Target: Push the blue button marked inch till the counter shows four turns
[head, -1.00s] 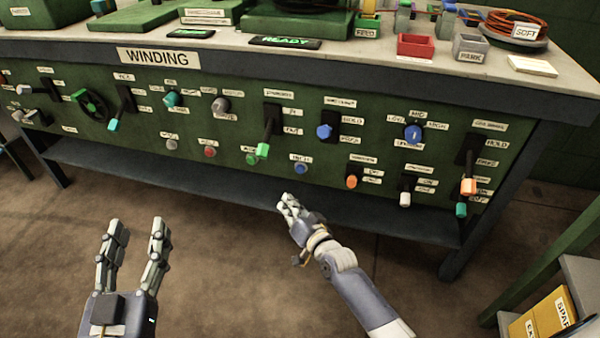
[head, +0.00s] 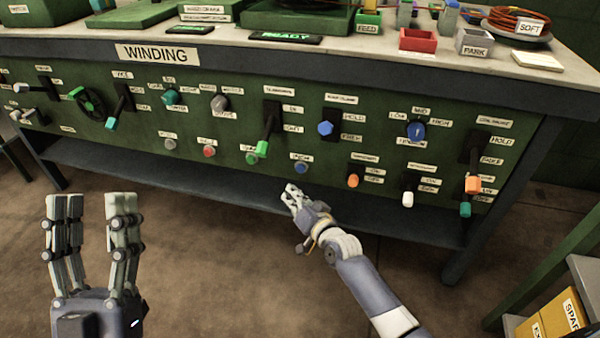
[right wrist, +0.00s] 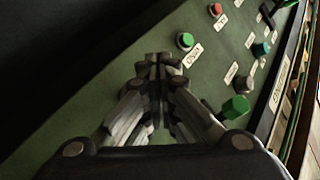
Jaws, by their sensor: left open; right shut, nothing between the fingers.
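The blue button (head: 301,168) marked inch sits low on the green panel, with its label just above it. My right gripper (head: 291,189) is shut and empty, its fingertips just below the button in the head view; I cannot tell the gap to the panel. In the right wrist view the shut fingers (right wrist: 160,62) point at the panel, and the blue button does not show, perhaps hidden behind them. My left gripper (head: 93,203) is open and empty, low at the left, away from the panel. A small dark display (head: 190,30) stands on the bench top; its text is unreadable.
A green button (head: 252,158) and a green-tipped lever (head: 262,149) are left of the blue button. An orange knob (head: 353,180) is to its right. A display reading READY (head: 287,37) stands above. A dark shelf (head: 200,180) runs below the panel.

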